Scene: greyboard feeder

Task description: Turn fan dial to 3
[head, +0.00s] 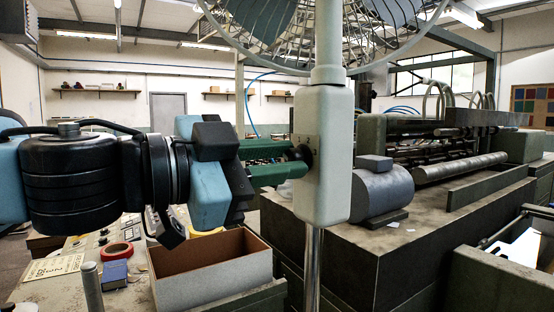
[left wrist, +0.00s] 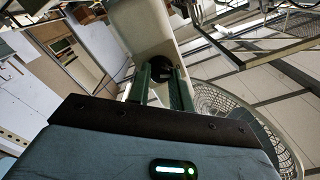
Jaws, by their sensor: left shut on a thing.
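The fan's pale control box (head: 326,160) stands on a chrome pole, with the wire-caged fan head (head: 330,25) above it. The black fan dial (head: 306,155) is on the left side of the box. My left gripper (head: 296,159) comes in from the left, its green fingers shut on the dial. In the left wrist view the dark dial (left wrist: 161,70) sits between the fingertips (left wrist: 160,76), against the pale box. The fingers cover part of the dial, and its number marks cannot be read. My right gripper is not in view.
An open cardboard box (head: 212,285) stands below my left gripper. A large machine with a grey motor (head: 383,192) stands close behind the fan at right.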

